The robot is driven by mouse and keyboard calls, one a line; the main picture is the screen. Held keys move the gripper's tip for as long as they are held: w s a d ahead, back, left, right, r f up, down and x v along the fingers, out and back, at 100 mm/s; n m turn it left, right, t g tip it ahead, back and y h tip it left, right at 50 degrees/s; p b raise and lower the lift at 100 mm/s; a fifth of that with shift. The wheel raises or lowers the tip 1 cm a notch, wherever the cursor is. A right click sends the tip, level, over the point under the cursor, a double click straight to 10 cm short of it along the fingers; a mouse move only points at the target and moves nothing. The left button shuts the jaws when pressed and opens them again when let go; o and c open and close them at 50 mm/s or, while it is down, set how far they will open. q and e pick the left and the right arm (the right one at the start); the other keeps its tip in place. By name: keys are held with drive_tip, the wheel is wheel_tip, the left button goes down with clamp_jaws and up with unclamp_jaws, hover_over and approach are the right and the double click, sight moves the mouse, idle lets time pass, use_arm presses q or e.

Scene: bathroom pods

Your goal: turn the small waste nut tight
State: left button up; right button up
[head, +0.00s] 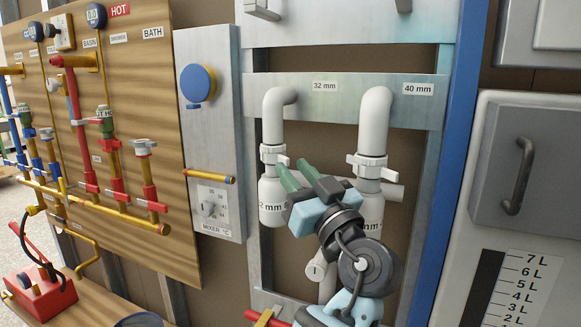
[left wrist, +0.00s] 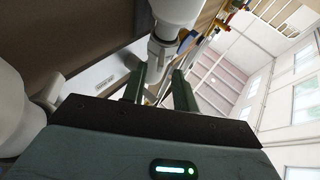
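The small waste nut (head: 273,153) is a white winged collar on the white 32 mm pipe, above the white bottle-shaped trap body (head: 270,205). My left gripper (head: 291,164) has green fingers, spread apart, with the tips close to the nut's right side in the head view. In the left wrist view the gripper (left wrist: 158,76) is open, and the white pipe fitting with its collar (left wrist: 160,50) shows just beyond the fingertips. I cannot tell whether a finger touches the nut's wing. Part of the trap is hidden behind my gripper. My right gripper is out of view.
The larger 40 mm waste nut (head: 368,165) is close on the right, on its own pipe (head: 374,115). A mixer panel (head: 211,130) with a blue knob stands left. A blue upright (head: 447,160) and a grey cabinet (head: 530,200) are right. A red tool (head: 40,292) sits lower left.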

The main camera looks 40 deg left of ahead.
use_arm(q)
drive_tip(key=v, duration=0.5)
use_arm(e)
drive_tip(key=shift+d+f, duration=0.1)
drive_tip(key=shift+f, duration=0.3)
